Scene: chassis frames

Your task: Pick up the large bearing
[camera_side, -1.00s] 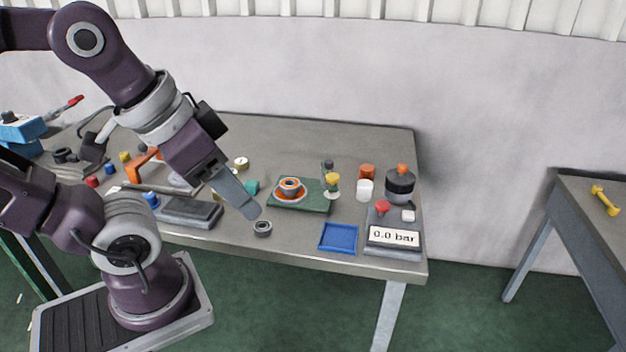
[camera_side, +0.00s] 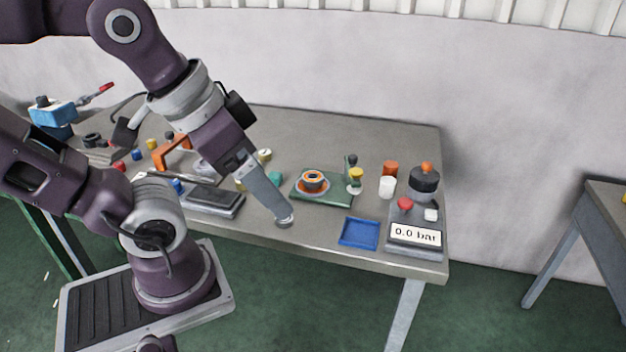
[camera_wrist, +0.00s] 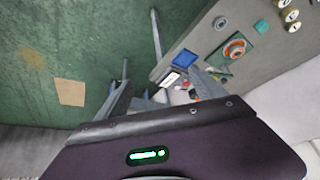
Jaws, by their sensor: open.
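The large bearing looks to be the grey ring (camera_side: 285,224) near the table's front edge, left of the blue tray. In the side view my gripper (camera_side: 285,214) points down at it and hides most of it. I cannot tell there whether they touch. In the wrist view the ring (camera_wrist: 220,22) lies flat and uncovered, beyond the fingertips. My gripper is open, its fingers spread wide in the wrist view, with nothing between them.
The blue tray (camera_side: 359,233) lies to the right. A green board (camera_side: 336,197) carrying an orange-and-grey ringed part (camera_side: 313,180) is behind. A gauge reading 0.0 bar (camera_side: 415,236) stands at the right corner. A dark flat block (camera_side: 213,201) lies to the left.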

